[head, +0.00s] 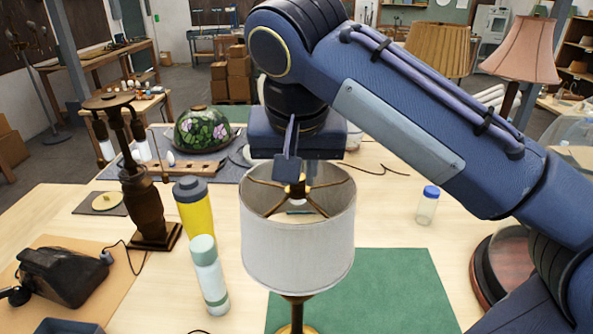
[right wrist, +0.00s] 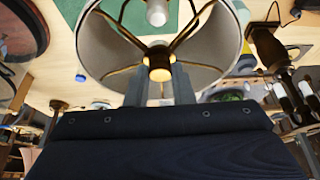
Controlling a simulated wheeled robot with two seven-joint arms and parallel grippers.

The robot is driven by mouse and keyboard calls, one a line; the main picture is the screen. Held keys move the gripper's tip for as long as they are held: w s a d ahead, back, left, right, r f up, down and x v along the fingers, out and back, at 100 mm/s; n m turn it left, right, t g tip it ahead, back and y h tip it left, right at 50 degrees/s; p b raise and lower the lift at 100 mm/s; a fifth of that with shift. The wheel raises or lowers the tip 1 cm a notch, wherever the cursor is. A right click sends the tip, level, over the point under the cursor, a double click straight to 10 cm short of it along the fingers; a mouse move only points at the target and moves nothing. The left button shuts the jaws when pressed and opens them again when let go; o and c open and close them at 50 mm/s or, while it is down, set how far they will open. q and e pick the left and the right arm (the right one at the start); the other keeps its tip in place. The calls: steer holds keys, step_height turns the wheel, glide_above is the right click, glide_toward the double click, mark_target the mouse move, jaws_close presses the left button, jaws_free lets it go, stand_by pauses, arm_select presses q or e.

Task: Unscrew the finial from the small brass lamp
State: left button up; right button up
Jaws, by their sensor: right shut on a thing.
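The small brass lamp stands on the table with a white drum shade (head: 298,240) and a brass base (head: 297,312) below it. Thin brass spokes cross the shade's open top and meet at the brass finial (right wrist: 159,64). My right gripper (head: 294,182) points down over the middle of the shade. In the right wrist view my right gripper (right wrist: 162,80) has its fingers shut on the finial. The shade (right wrist: 215,45) and a white bulb (right wrist: 157,12) show beyond them. In the head view the fingers partly hide the finial. My left gripper is not in view.
A white-and-green bottle (head: 209,275) and a yellow bottle (head: 193,208) stand close left of the shade. A dark lamp (head: 148,195) stands farther left, a stained-glass shade (head: 203,130) behind. A small blue-capped jar (head: 428,205) stands right. The green mat (head: 400,290) is clear at front right.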

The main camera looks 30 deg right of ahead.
steer(key=n+y, duration=0.1)
steer(key=n, duration=0.4)
steer(key=shift+d+y, duration=0.15)
steer(key=shift+y, duration=0.25)
steer(key=n+y, duration=0.2)
steer(key=n, duration=0.3)
steer(key=shift+d+r, duration=0.1)
steer(key=shift+d, duration=0.05)
steer(key=shift+n+y, duration=0.5)
steer(key=shift+n, duration=1.1)
steer(key=shift+g, duration=0.3)
